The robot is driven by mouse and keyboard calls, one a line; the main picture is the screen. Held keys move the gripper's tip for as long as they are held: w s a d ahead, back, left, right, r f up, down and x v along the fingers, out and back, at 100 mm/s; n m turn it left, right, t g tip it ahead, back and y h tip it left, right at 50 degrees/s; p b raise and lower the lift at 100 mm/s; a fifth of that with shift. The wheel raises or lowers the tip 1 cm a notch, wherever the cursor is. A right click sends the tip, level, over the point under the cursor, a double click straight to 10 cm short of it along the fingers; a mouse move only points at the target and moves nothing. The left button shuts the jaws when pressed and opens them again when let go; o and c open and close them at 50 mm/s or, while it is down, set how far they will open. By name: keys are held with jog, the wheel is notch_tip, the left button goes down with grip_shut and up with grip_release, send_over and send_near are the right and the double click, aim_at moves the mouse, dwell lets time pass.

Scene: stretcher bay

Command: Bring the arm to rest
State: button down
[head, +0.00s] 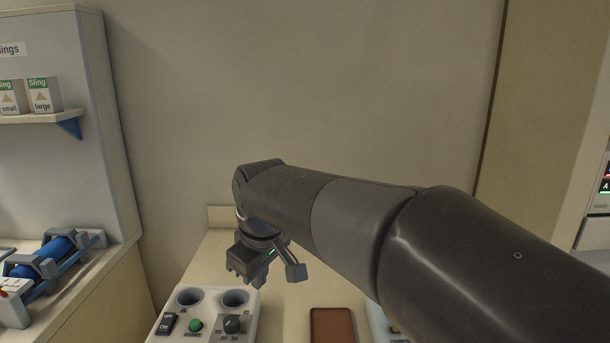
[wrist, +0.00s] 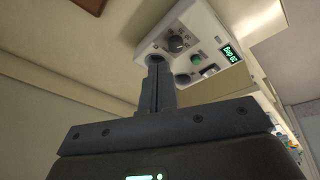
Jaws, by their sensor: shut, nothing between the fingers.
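My arm reaches across the head view from the lower right, bent at its far end so that my gripper (head: 246,278) hangs down over the counter. In the wrist view, the two fingers of my gripper (wrist: 155,66) are together with nothing between them. Beyond them is a white control unit (wrist: 205,22) with a dark knob, a green button and a small lit display. In the head view the same kind of unit (head: 212,322), with two round wells, stands just below my gripper. I cannot tell the exact gap between them.
A brown tray (head: 331,326) lies on the counter (head: 286,303) right of the unit. A pale blue device (head: 377,322) is partly hidden by my arm. At left are a blue roller device (head: 58,250) and a shelf (head: 40,117) with sling boxes. The wall behind is bare.

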jog(key=s+d+f+m+t, duration=0.1)
jog(key=s+d+f+m, duration=0.2)
jog(key=s+d+m, duration=0.2)
jog(key=s+d+f+m+t+h, duration=0.1)
jog(key=s+d+f+m, duration=0.2)
jog(key=s+d+m, duration=0.3)
jog(key=s+d, duration=0.5)
jog(key=d, duration=0.7)
jog(key=shift+d+f+t, duration=0.2)
jog(key=shift+d+t, duration=0.05)
jog(key=shift+t, duration=0.05)
jog(key=c, duration=2.2)
grip_release()
jog(key=shift+s, duration=0.1)
